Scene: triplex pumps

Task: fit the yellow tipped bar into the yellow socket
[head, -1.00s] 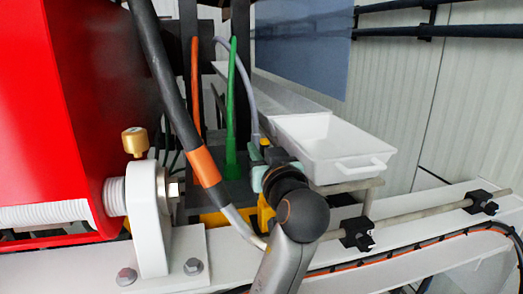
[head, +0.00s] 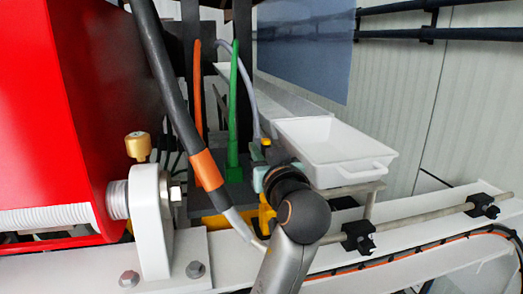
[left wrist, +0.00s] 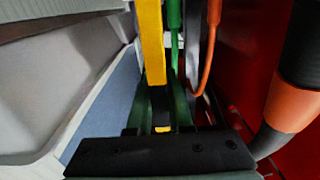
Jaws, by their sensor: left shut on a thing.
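My left gripper (head: 262,176) is at the middle of the head view, mostly hidden behind its own dark wrist. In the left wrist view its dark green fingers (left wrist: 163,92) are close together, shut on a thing. A small yellow tip (left wrist: 162,129) on a dark piece shows between them; I take this for the yellow tipped bar, most of it hidden. A long yellow piece (left wrist: 151,42) comes down from the top to near the fingertips. I cannot tell whether it is the socket or touches the bar. A small yellow piece (head: 266,142) shows behind the gripper. My right gripper is not in view.
A white tray (head: 376,169) stands right of my gripper. A black hose with an orange band (head: 206,169) hangs close on the left, with green (head: 232,110) and orange (head: 197,90) cables behind. A red machine (head: 40,110) fills the left; a white beam (head: 420,230) crosses in front.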

